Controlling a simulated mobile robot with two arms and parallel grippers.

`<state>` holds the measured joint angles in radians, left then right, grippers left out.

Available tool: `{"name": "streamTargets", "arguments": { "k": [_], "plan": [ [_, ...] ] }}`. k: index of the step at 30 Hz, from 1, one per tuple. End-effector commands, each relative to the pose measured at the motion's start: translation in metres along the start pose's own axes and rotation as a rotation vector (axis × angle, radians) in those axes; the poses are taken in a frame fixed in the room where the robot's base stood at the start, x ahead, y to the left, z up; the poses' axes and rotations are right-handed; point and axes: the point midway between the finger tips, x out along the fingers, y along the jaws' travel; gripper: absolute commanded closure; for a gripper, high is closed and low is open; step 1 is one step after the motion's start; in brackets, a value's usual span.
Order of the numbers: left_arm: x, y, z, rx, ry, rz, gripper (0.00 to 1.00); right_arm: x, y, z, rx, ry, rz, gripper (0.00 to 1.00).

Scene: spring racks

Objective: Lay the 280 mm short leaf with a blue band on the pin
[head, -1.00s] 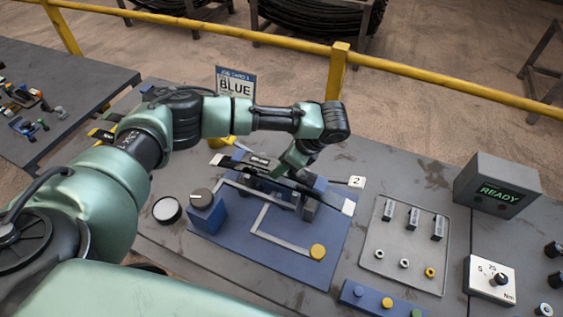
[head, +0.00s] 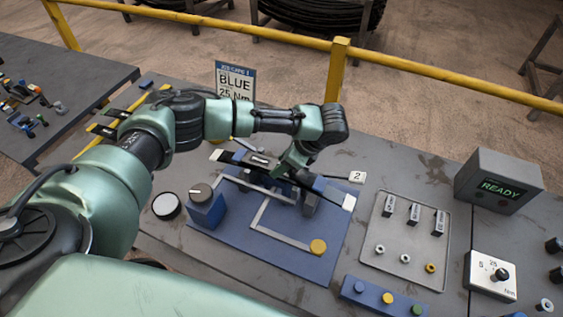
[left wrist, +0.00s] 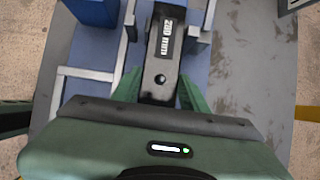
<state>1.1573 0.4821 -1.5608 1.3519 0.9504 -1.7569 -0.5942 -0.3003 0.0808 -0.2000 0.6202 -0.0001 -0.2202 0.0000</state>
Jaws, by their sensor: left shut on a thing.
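The black short leaf (head: 258,160) is in my left gripper (head: 284,173), over the blue fixture. In the left wrist view the leaf (left wrist: 163,55) carries a white label that reads about 280 mm and has a round hole near the gripper. The green fingers (left wrist: 160,92) are shut on it. A blue patch shows near its left end in the head view. A longer dark strip with pale ends (head: 348,202) lies below on the fixture (head: 310,262). The pin is hidden, and I cannot tell whether the leaf touches anything below. My right gripper is out of view.
A blue block with a grey knob (head: 203,200) stands left of the leaf. A tray (head: 385,262) with small parts, a READY box (head: 498,184) and a torque dial box (head: 490,276) are at the right. A card reading BLUE 25 Nm (head: 235,82) stands behind.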

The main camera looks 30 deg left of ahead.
Motion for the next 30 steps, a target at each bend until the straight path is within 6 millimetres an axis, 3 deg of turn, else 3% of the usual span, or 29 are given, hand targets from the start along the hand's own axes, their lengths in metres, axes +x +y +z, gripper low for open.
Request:
{"name": "streamTargets", "arguments": {
  "k": [15,16,18,25,28,30],
  "plan": [
    [0.0033,-0.0010,-0.0021,-0.002,0.000,-0.002,1.00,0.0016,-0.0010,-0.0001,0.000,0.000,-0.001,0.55],
    [0.0033,-0.0010,-0.0021,-0.002,0.000,-0.002,0.48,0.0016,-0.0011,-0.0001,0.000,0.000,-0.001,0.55],
    [0.0035,-0.0008,-0.0022,-0.001,0.000,-0.002,0.31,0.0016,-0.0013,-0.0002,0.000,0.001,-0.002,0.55],
    [0.0041,-0.0003,-0.0026,-0.001,0.000,-0.001,0.31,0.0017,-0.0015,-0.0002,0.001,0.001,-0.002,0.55],
    [0.0054,0.0005,-0.0035,0.001,0.001,0.001,0.09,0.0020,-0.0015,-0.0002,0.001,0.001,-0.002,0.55],
    [0.0053,0.0004,-0.0033,0.001,0.001,0.001,0.09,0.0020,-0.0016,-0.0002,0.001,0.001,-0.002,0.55]
  ]
}}
